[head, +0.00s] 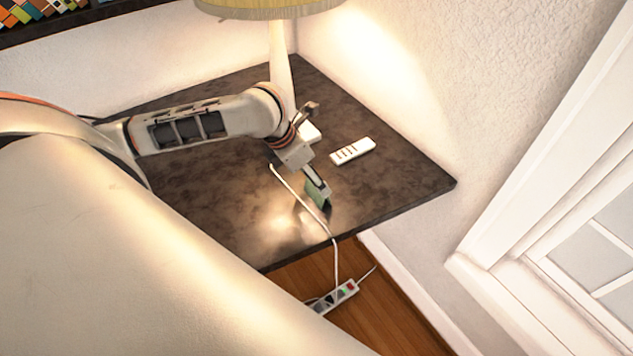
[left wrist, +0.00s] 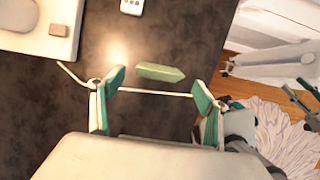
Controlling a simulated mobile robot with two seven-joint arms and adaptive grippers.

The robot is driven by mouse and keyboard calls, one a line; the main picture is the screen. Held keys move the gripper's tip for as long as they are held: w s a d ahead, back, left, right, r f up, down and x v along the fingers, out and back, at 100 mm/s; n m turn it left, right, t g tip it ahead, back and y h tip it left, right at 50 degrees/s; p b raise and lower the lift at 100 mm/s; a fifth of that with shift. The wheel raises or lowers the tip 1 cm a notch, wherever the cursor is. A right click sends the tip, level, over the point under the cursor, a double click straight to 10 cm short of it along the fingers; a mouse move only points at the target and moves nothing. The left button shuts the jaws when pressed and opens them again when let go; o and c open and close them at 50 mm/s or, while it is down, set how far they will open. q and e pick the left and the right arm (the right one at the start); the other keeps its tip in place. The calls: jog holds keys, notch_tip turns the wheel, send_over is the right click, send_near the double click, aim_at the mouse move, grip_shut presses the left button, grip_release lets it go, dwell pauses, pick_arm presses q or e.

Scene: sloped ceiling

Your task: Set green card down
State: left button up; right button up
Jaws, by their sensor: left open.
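The green card (head: 316,198) is on the dark table, near its front edge, and partly hidden by my left gripper in the head view. In the left wrist view the green card (left wrist: 160,73) shows as a pale green slab just beyond the fingertips, between their lines. It appears to touch neither finger. My left gripper (head: 318,184) points down over the card; its two teal-padded fingers (left wrist: 160,84) are spread wide with nothing between them.
A white cable (head: 299,195) runs past the card and over the table (head: 400,186) edge to a power strip (head: 334,297) on the wooden floor. A white remote-like thing (head: 352,151) lies behind the card. A lamp (head: 281,70) stands at the back corner.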

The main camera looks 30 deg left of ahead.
pick_arm(q)
jog(key=v, duration=0.5)
jog(key=shift+s+r, duration=0.15)
jog(key=shift+r, duration=0.25)
